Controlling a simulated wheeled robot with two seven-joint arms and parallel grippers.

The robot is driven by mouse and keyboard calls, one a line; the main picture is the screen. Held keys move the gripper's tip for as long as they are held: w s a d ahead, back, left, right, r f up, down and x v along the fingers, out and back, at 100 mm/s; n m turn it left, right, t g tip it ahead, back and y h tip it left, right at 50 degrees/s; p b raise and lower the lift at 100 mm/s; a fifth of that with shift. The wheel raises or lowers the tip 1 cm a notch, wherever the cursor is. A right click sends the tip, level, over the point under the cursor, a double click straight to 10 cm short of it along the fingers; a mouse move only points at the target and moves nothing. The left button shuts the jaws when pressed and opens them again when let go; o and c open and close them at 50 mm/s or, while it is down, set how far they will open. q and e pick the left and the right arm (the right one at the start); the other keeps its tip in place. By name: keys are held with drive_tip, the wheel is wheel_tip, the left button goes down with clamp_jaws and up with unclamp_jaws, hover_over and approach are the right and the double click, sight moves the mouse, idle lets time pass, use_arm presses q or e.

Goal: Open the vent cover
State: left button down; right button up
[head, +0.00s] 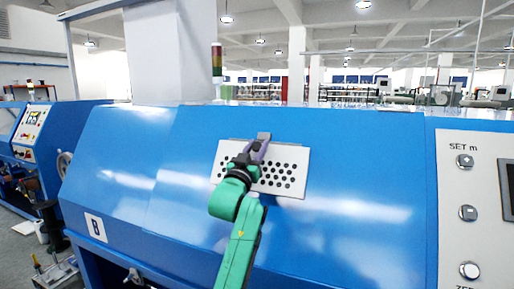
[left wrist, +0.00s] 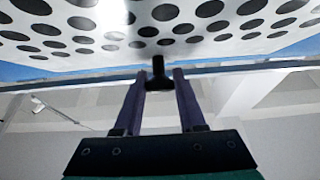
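The vent cover (head: 287,178) is a white plate with rows of round black holes on the sloped blue front of a machine. Its holed face (left wrist: 190,28) fills the top of the left wrist view. A grey tab (head: 264,136) stands at its top edge. My left gripper (head: 257,148) is over the upper part of the cover. My right gripper is not in view.
The blue machine (head: 340,160) spans most of the head view. A red and green signal light (head: 217,60) stands behind. The space in front of the blue panel is clear apart from my arm.

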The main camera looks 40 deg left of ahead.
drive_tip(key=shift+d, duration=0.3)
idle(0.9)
use_arm(q)
drive_tip(key=shift+f, duration=0.1)
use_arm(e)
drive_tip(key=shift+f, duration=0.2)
